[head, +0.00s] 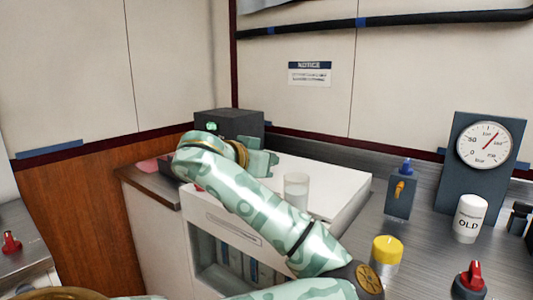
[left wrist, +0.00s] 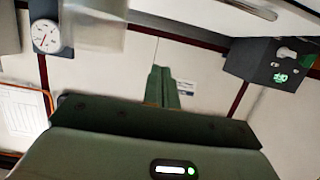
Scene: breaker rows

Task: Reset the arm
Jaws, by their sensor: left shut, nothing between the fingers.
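My left arm, in a pale green camouflage pattern, rises from the lower right of the head view and bends over the white cabinet. My left gripper (head: 262,163) is at its far end, beside the dark box (head: 232,125) with a green light. The gripper is partly hidden behind the wrist. In the left wrist view the fingers (left wrist: 163,88) are together and hold nothing. The dark box also shows at the upper right there (left wrist: 262,62). My right gripper is not in view.
A clear cup (head: 296,190) stands on the white cabinet top (head: 335,185), close to my forearm. To the right are a gauge (head: 485,144), a white cylinder marked OLD (head: 468,220), a yellow-capped cylinder (head: 386,252) and a red knob (head: 471,278). Walls close off the back.

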